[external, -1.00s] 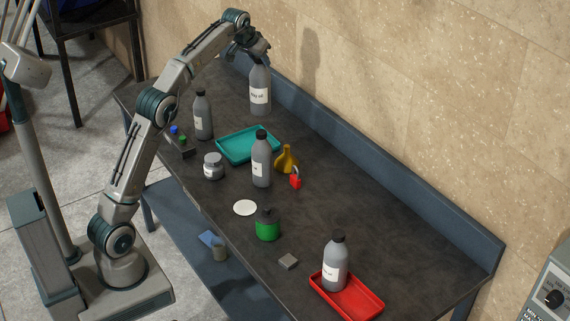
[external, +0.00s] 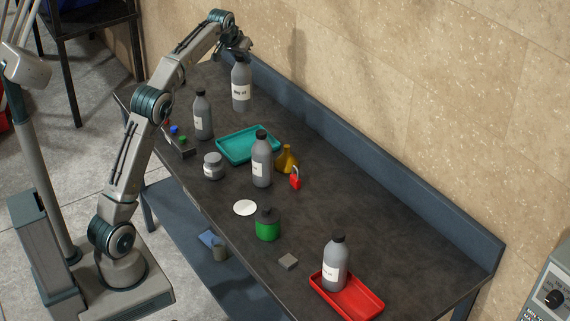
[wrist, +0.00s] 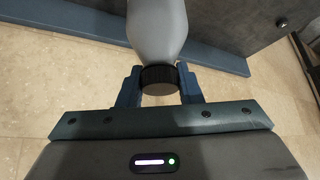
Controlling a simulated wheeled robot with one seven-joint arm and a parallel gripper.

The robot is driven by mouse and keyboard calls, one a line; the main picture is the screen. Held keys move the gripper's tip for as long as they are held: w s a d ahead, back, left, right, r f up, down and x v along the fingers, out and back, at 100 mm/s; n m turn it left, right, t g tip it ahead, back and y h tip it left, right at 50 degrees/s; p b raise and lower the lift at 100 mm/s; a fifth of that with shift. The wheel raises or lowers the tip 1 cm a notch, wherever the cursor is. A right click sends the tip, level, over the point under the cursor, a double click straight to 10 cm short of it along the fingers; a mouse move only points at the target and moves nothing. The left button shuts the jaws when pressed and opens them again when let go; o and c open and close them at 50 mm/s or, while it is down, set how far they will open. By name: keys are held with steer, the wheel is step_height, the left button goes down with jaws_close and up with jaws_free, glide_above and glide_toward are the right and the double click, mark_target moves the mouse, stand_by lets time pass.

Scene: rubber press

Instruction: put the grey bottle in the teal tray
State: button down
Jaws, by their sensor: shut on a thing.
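My gripper (external: 238,54) is shut on the black cap of a grey bottle (external: 241,88) with a white label, at the far left end of the bench. In the wrist view the gripper (wrist: 159,88) has its fingers on both sides of the cap, and the grey bottle (wrist: 157,28) extends beyond it. The bottle hangs upright; I cannot tell its exact height above the bench. The teal tray (external: 225,152) lies empty on the bench, nearer the camera than the held bottle and slightly right of it.
Other grey bottles stand left of the tray (external: 203,118), in front of it (external: 262,163) and in a red tray (external: 372,305). A raised edge (external: 370,160) runs along the wall.

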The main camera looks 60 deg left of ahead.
mark_target(243, 105)
step_height(243, 105, down, 19)
steer(key=shift+f+p, duration=0.15)
steer(key=shift+p, duration=0.25)
stand_by(0.5)
steer(key=shift+f, duration=0.15)
steer(key=c, duration=1.1)
jaws_free()
steer(key=shift+o, duration=0.4)
steer(key=shift+s, duration=0.1)
